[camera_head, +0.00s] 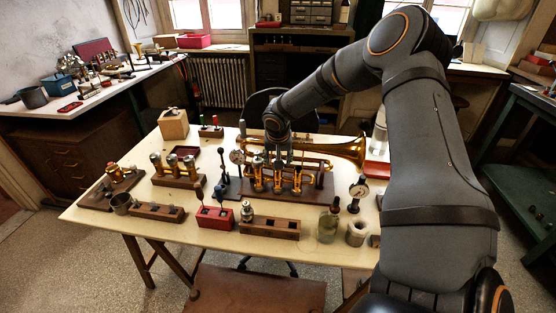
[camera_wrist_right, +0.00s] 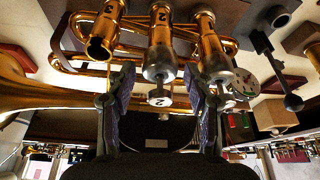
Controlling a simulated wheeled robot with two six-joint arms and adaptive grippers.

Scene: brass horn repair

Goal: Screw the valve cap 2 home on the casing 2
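The brass horn (camera_head: 345,150) lies on a wooden stand on the table. In the right wrist view, which is upside down, casing 2 (camera_wrist_right: 160,28) is the middle one, marked 2. A silver valve cap 2 (camera_wrist_right: 160,66) sits on its end, with a stem and round button (camera_wrist_right: 160,98) beyond it. I cannot tell how tightly it is seated. My right gripper (camera_wrist_right: 159,82) is open, its fingers on either side of the cap with gaps visible. The right gripper (camera_head: 279,152) hangs over the horn in the head view. My left gripper is not in view.
Casing 3 (camera_wrist_right: 103,38) is open-ended; the casing beside it on the other side (camera_wrist_right: 214,55) wears a silver cap.

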